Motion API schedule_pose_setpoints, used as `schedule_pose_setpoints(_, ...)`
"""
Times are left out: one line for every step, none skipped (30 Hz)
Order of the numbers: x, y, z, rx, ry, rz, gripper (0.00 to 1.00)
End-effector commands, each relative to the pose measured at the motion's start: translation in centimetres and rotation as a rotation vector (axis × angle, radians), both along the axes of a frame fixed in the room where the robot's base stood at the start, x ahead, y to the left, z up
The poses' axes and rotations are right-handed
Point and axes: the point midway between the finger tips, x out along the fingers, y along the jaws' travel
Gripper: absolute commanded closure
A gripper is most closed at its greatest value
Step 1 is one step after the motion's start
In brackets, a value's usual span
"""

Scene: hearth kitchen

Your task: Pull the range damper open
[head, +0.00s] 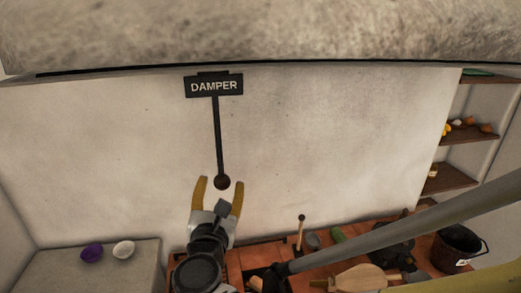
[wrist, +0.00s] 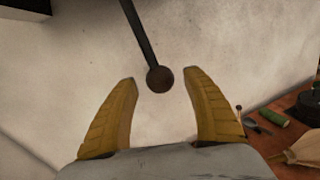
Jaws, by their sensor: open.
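The damper is a dark rod (head: 219,135) with a round brown knob (head: 222,182) at its lower end. It hangs below a black sign reading DAMPER (head: 214,86) on the pale wall. My gripper (head: 222,183) has two yellow fingers and is open. In the head view the knob shows between the fingertips. In the wrist view the knob (wrist: 159,79) lies between and slightly beyond the fingertips (wrist: 161,75), with clear gaps on both sides. Neither finger appears to touch it.
A wooden surface (head: 262,255) below holds several tools, a bellows (head: 362,278) and a black bucket (head: 460,242). A grey ledge (head: 75,262) at left holds a purple and a white item. Shelves (head: 467,133) stand at right. A stone hood (head: 260,30) overhangs above.

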Motion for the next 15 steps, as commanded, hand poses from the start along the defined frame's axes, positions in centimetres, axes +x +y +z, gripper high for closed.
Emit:
schedule_pose_setpoints(0.7,0.0,0.0,0.000,0.000,-0.002,0.42)
schedule_pose_setpoints(1.0,0.1,0.0,0.000,0.000,-0.001,0.42)
schedule_pose_setpoints(1.4,0.1,0.0,0.001,0.000,-0.001,0.42)
schedule_pose_setpoints(1.6,0.1,0.0,0.001,0.000,-0.001,0.42)
schedule_pose_setpoints(1.8,0.1,0.0,0.001,0.000,-0.001,0.42)
schedule_pose_setpoints(1.9,0.1,0.0,0.001,0.000,-0.001,0.42)
schedule_pose_setpoints(2.0,0.1,0.0,0.001,0.000,-0.001,0.42)
schedule_pose_setpoints(2.1,0.2,0.0,0.001,0.000,0.000,0.42)
schedule_pose_setpoints(2.1,0.2,0.0,0.001,0.001,0.000,0.42)
schedule_pose_setpoints(2.1,0.2,0.0,0.001,0.001,0.000,0.42)
schedule_pose_setpoints(2.1,0.2,0.0,0.001,0.001,0.000,0.42)
schedule_pose_setpoints(2.1,0.2,0.0,0.001,0.001,0.000,0.42)
schedule_pose_setpoints(2.1,0.2,0.0,0.001,0.001,0.000,0.42)
schedule_pose_setpoints(2.1,0.2,0.0,0.001,0.001,0.000,0.42)
schedule_pose_setpoints(2.1,0.2,0.0,0.001,0.001,0.000,0.47)
